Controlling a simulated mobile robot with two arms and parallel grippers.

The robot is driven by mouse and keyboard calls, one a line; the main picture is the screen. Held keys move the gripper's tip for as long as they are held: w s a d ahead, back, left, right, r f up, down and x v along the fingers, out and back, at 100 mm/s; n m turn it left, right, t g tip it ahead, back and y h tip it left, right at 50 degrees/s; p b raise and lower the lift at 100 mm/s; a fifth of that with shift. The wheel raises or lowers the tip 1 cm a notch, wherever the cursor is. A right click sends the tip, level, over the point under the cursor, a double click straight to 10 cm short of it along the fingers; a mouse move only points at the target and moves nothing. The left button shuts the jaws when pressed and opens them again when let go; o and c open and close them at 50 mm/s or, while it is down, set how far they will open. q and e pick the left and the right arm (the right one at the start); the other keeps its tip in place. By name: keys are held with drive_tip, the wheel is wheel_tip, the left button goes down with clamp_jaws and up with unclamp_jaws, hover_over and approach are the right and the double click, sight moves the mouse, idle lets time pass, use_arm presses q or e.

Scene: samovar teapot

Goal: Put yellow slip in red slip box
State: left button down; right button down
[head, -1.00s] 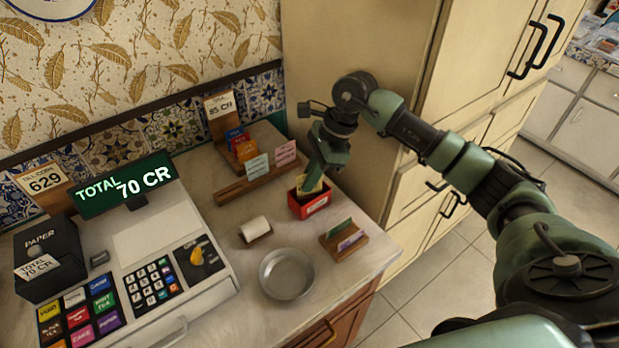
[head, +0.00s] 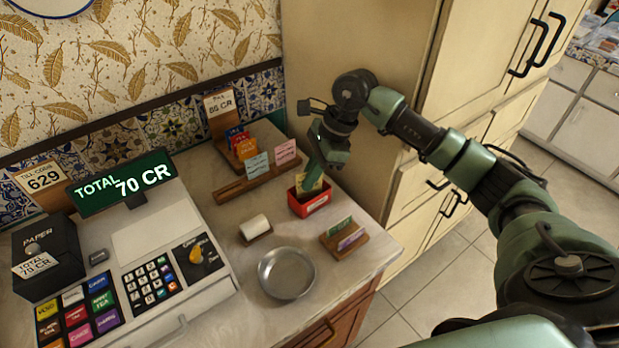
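The red slip box (head: 311,206) stands on the counter near its right edge. The yellow slip (head: 309,184) shows upright at the box's opening, its lower part hidden by the box wall. My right gripper (head: 314,176) points down at the box from above, with its fingertips at the slip. Fingers and slip overlap closely, so I cannot tell whether the fingers grip it or are parted around it. My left gripper is not in view.
A wooden rack (head: 240,187) with cards is behind left. The cash register (head: 150,250) fills the left. A tall cabinet (head: 375,50) stands close behind my arm.

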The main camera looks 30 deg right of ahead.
drive_tip(key=shift+f, duration=0.1)
idle(0.5)
idle(0.3)
drive_tip(key=c, duration=1.6)
unclamp_jaws()
drive_tip(key=o, duration=0.4)
drive_tip(key=shift+r+p, duration=1.6)
drive_tip(key=shift+r, duration=2)
